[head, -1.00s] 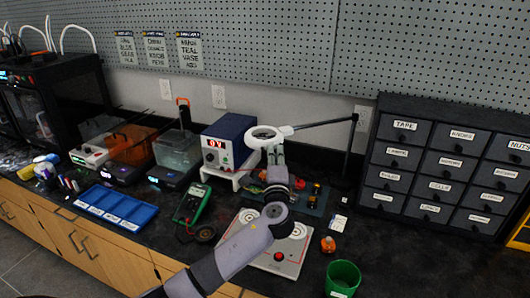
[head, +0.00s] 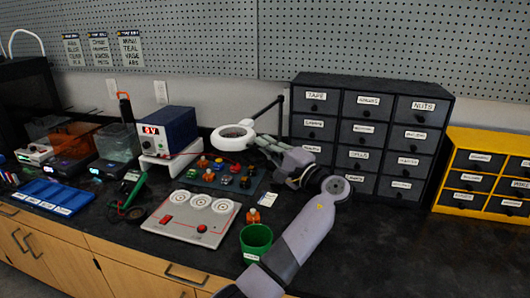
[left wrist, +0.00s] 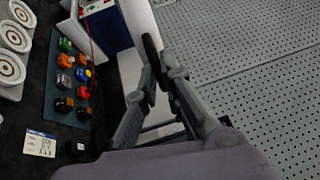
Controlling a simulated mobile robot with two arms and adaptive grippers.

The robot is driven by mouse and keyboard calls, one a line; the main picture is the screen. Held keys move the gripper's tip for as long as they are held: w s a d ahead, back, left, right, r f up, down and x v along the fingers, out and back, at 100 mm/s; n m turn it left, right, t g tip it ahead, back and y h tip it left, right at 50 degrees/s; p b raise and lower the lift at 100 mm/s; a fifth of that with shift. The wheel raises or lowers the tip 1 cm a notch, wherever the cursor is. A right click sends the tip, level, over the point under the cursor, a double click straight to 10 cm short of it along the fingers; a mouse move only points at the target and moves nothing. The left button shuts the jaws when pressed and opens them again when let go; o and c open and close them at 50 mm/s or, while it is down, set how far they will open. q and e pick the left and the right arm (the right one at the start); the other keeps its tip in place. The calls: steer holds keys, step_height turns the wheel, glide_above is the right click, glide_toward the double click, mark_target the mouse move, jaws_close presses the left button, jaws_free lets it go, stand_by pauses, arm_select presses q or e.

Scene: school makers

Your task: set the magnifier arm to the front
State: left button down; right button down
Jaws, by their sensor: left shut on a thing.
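The magnifier has a white ring head (head: 233,137) on a thin black arm (head: 268,107), hinged on a dark post beside the drawer cabinet. My left gripper (head: 262,144) reaches in from the front right and is shut on the magnifier's head end, just right of the ring. My right gripper is not in view.
A grey drawer cabinet (head: 393,80) stands right of the post, with a yellow one (head: 450,180) beyond. A panel with three dials (head: 190,218), a green cup (head: 256,240) and an orange-capped jar (head: 253,216) stand in front. The counter at right is clear.

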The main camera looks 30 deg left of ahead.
arm_select(q)
steer(key=shift+w+d, duration=0.1)
steer(key=shift+d, duration=0.1)
steer(key=c, duration=1.7)
jaws_free()
steer(key=shift+a, duration=0.1)
steer(key=v, duration=1.2)
steer(key=shift+f, duration=0.1)
